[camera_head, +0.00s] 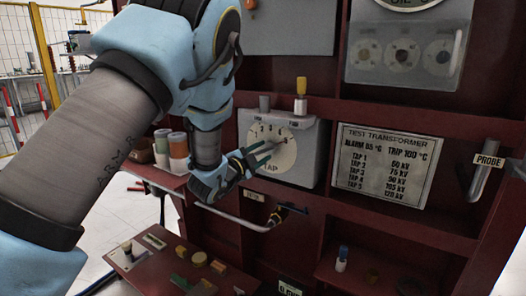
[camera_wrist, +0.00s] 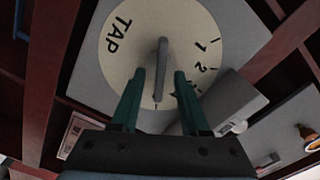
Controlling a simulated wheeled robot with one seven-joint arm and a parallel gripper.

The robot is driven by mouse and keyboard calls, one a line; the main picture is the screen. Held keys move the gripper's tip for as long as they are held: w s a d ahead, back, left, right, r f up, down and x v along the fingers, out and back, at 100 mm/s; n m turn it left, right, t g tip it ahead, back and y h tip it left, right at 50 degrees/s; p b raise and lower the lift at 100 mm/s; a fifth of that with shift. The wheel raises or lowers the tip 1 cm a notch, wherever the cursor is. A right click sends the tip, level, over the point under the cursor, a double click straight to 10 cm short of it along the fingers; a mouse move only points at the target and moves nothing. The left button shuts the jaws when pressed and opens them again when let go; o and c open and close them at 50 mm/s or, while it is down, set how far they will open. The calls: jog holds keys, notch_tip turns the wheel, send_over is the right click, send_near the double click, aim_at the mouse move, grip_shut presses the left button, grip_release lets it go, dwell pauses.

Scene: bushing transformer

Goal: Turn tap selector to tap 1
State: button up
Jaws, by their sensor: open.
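The tap selector is a grey box (camera_head: 309,140) with a cream dial (camera_head: 285,165) marked TAP and numbers, on the red frame. The dial fills the upper middle of the wrist view (camera_wrist: 120,62), with TAP at left and 1 and 2 at right. A thin grey handle (camera_wrist: 162,62) crosses it and points down the wrist picture, away from 1, toward the higher numbers; its exact number is hidden. My gripper (camera_head: 268,153) is in front of the dial. In the wrist view its green fingers (camera_wrist: 158,74) are open, one on each side of the handle, with gaps visible.
A sign (camera_head: 387,167) lists taps and voltages right of the selector. A yellow-topped part (camera_head: 301,88) stands above the box. A probe (camera_head: 485,178) hangs at far right. A bent grey bar (camera_head: 235,217) runs below my gripper. Cylinders (camera_head: 178,150) stand on a left ledge.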

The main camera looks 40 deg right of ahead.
jog(key=shift+w+d, duration=0.15)
jog(key=shift+d, duration=0.35)
grip_shut()
dwell(0.3)
